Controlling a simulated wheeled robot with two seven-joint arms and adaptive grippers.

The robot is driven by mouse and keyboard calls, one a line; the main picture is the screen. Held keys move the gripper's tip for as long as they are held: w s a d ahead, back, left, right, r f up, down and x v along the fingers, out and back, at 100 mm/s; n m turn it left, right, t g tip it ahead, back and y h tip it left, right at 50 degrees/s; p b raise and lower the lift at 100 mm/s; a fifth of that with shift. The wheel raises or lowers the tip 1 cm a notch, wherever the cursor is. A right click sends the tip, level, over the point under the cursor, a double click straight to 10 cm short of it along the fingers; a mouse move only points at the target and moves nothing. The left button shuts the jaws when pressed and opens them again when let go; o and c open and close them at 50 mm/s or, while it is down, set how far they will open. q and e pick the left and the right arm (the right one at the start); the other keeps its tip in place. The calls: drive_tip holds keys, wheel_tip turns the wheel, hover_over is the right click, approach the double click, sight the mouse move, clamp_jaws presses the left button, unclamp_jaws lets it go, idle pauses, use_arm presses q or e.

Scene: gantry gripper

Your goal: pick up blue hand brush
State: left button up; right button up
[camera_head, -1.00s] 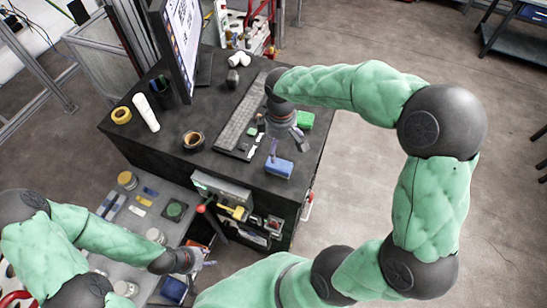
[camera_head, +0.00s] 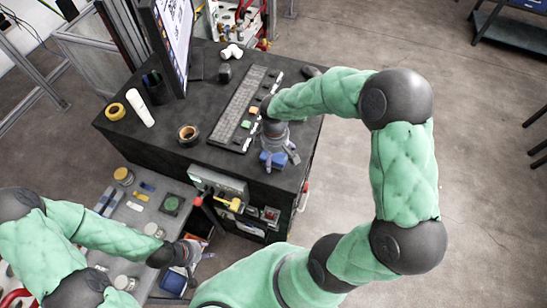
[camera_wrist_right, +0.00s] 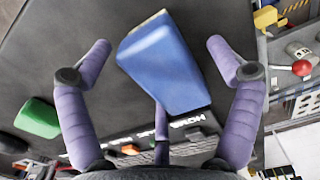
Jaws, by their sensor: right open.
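A blue block-like object, which I take as the blue hand brush (camera_head: 273,161), lies near the front right edge of the dark worktop. In the right wrist view the brush (camera_wrist_right: 165,65) shows a smooth blue top and a pale end. My right gripper (camera_head: 280,157) is open right over it, with its purple fingers on either side of the brush in the wrist view (camera_wrist_right: 160,50). I cannot tell whether they touch it. My left gripper (camera_head: 204,256) is low by the grey side table, away from the brush; its jaws are too small to read.
A keyboard (camera_head: 238,108) lies beside my right gripper, with small blocks along its edge. A green block (camera_wrist_right: 37,118) shows in the wrist view. Open floor lies right of the worktop.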

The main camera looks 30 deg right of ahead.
drive_tip(key=shift+s, duration=0.1)
drive_tip(key=shift+c, duration=1.4)
drive_tip(key=c, duration=1)
drive_tip(key=shift+r, duration=0.1)
drive_tip(key=shift+r, duration=0.75)
drive_tip(key=s+a+r, duration=0.2)
drive_tip(key=s+r, duration=0.1)
drive_tip(key=s, duration=0.1)
drive_tip(key=s+a+r+b, duration=0.1)
drive_tip(key=s+a+r, duration=0.1)
drive_tip(key=s+r, duration=0.2)
drive_tip(key=s+a+r+b, duration=0.1)
drive_tip(key=s+a+r, duration=0.1)
drive_tip(key=s+r, duration=0.2)
drive_tip(key=shift+s+a+r, duration=0.1)
drive_tip(key=shift+a+r, duration=0.15)
drive_tip(key=shift+a, duration=0.1)
